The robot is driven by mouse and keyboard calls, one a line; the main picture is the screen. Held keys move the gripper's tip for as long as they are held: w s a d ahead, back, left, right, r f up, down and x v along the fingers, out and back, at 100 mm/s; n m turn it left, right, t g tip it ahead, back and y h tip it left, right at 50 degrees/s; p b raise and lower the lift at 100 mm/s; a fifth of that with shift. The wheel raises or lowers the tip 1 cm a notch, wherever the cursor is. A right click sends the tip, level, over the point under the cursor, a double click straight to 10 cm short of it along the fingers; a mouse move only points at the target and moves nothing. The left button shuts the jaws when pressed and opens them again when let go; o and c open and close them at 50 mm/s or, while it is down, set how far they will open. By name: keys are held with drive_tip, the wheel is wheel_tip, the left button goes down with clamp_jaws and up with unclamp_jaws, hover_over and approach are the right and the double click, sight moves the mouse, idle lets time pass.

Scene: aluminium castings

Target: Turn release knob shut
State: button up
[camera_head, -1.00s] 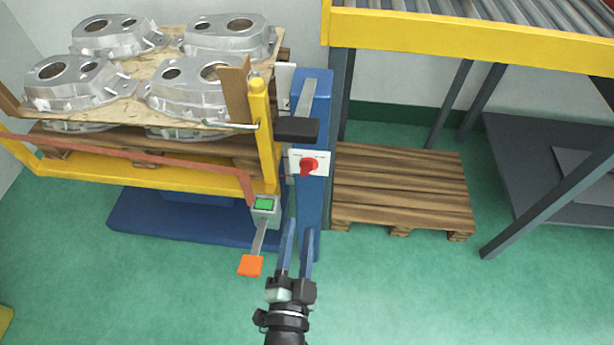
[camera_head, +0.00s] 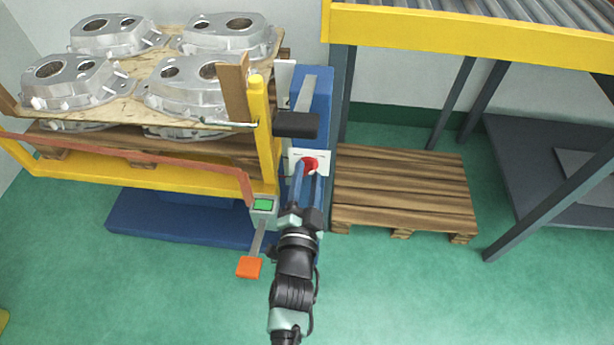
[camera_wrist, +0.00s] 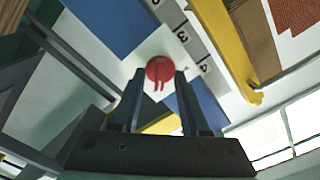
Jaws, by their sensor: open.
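The release knob (camera_head: 311,163) is a small red rotary knob on a white plate (camera_head: 323,157), mounted on the blue post (camera_head: 322,100). In the wrist view the round red knob (camera_wrist: 160,69) shows just beyond my fingertips, roughly centred between them, with a pair of short red lines at its lower side. My gripper (camera_head: 307,172) is open, its two fingers pointing at the knob. In the wrist view my gripper (camera_wrist: 158,75) has a gap between its fingers, and nothing is held. Whether the fingertips touch the knob cannot be told. The fingers partly cover the plate in the head view.
Left of the post, a yellow frame (camera_head: 262,130) carries silver castings (camera_head: 190,85). A black block (camera_head: 297,125) juts out above the knob. A wooden pallet (camera_head: 400,190) lies right.

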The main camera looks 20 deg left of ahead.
clamp_jaws()
drive_tip(key=shift+n, duration=0.3)
idle(0.3)
drive_tip(key=n+p, duration=0.2)
drive_tip(key=n, duration=0.1)
drive_tip(key=shift+r, duration=0.1)
drive_tip(key=n+p, duration=0.1)
drive_tip(key=n, duration=0.8)
drive_tip(key=shift+n+p, duration=0.3)
drive_tip(key=n, duration=0.4)
drive_tip(key=shift+n, duration=0.3)
